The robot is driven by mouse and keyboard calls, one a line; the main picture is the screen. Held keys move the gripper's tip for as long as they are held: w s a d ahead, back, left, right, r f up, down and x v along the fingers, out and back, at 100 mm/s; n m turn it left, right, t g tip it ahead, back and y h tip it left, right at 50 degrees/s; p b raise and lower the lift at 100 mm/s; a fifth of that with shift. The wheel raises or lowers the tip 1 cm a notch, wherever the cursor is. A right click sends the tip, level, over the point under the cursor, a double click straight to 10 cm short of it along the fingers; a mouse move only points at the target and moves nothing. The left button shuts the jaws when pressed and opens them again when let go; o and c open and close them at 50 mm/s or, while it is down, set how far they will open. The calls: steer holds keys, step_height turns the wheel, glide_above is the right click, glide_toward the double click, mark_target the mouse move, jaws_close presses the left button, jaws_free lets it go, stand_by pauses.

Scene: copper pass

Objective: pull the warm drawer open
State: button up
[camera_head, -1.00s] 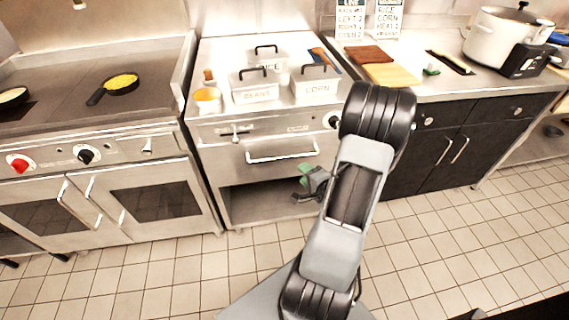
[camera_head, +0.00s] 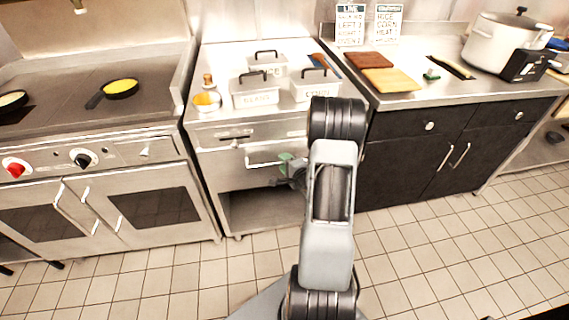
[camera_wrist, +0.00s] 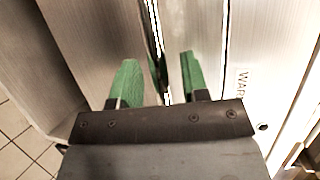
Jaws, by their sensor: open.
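The warm drawer (camera_head: 225,172) is a steel front below the counter that holds the food pans, and it looks flush with its cabinet. Its pale bar handle (camera_head: 262,162) is partly hidden by my gripper (camera_head: 287,165) at its right end. In the wrist view, the drawer front (camera_wrist: 205,30) fills much of the picture, with part of a "WAR..." label at the right. The bright handle (camera_wrist: 153,30) runs up between the two green fingertips of my gripper (camera_wrist: 160,78). The fingers are apart, and I see no contact with the handle.
An open shelf (camera_head: 265,208) lies below the drawer. Labelled pans (camera_head: 256,98) stand on the counter above. A griddle with oven doors (camera_head: 150,205) is at left, dark cabinets (camera_head: 408,175) at right. The tiled floor (camera_head: 440,245) in front is clear.

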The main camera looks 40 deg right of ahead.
steer(key=shift+w, duration=0.35)
jaws_close()
stand_by(0.4)
